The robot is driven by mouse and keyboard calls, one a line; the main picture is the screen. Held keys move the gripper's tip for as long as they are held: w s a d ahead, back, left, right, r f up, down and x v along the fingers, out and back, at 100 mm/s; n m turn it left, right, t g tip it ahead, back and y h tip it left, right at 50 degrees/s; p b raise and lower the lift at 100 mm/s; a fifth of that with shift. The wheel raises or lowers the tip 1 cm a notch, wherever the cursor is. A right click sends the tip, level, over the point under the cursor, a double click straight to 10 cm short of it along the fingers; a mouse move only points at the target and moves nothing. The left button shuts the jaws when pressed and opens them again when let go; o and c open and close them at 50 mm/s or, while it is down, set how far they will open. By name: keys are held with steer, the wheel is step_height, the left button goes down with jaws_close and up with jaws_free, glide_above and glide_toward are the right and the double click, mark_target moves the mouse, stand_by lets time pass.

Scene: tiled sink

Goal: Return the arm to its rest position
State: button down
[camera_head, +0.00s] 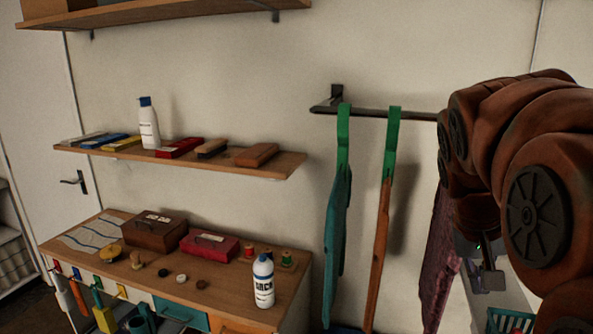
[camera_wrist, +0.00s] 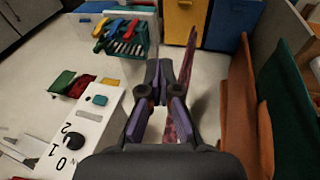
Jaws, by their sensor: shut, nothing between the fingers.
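My gripper (camera_head: 486,277) hangs below my reddish-brown arm at the right of the head view, pointing down. It also shows in the wrist view (camera_wrist: 168,78), with its dark fingers shut and nothing held between them. A dark red patterned cloth (camera_head: 437,255) hangs close to the left of my gripper in the head view. In the wrist view this cloth (camera_wrist: 191,50) lies beyond the fingertips; I cannot tell whether they touch.
A teal piece (camera_head: 338,215) and an orange piece (camera_head: 379,245) hang from a wall rail (camera_head: 370,113). A shelf (camera_head: 283,165) and a cabinet with a white bottle (camera_head: 263,283) stand left. A green basket (camera_wrist: 127,45) and a white numbered box (camera_wrist: 88,118) are below the wrist.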

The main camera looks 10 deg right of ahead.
steer(key=s+a+f+n+g+y, duration=0.1)
steer(key=s+a+f+n+y, duration=0.1)
steer(key=s+a+f, duration=0.4)
steer(key=s+a+f+n+g+y, duration=0.1)
steer(key=s+a+f+n+y, duration=0.1)
steer(key=s+a+f, duration=0.5)
steer(key=a+f+n, duration=0.1)
steer(key=a+f, duration=0.4)
steer(key=a, duration=0.1)
steer(key=shift+s+a+n, duration=0.25)
steer(key=shift+a+n, duration=0.15)
